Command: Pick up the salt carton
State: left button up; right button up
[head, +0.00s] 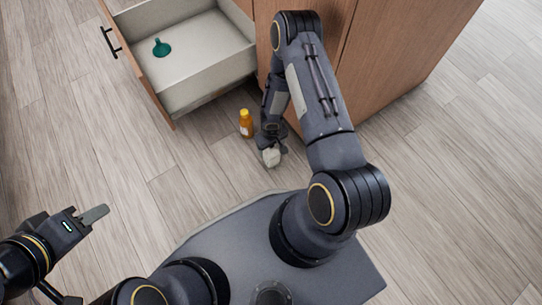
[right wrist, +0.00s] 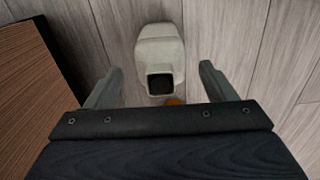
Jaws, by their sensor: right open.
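The salt carton, a small off-white box with a dark patch on its near end, is low by the floor in the head view (head: 271,157). It also shows in the right wrist view (right wrist: 160,42). My right gripper (right wrist: 161,68) is open, with one finger on each side of the carton's near end and a gap on both sides. In the head view the right gripper (head: 271,144) partly hides the carton. My left gripper (head: 95,214) is at the lower left, away from the carton. Only one of its fingers shows clearly.
An orange bottle with a yellow cap (head: 246,124) stands on the floor just left of my right gripper. An open drawer (head: 205,85) holds a green funnel-like item (head: 161,48). The wooden cabinet (head: 400,45) is behind my right arm. The floor at left is clear.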

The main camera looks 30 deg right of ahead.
jog(key=shift+f, duration=0.9)
jog(key=shift+c, duration=0.4)
jog(key=c, duration=1.6)
jog(key=shift+r, duration=0.15)
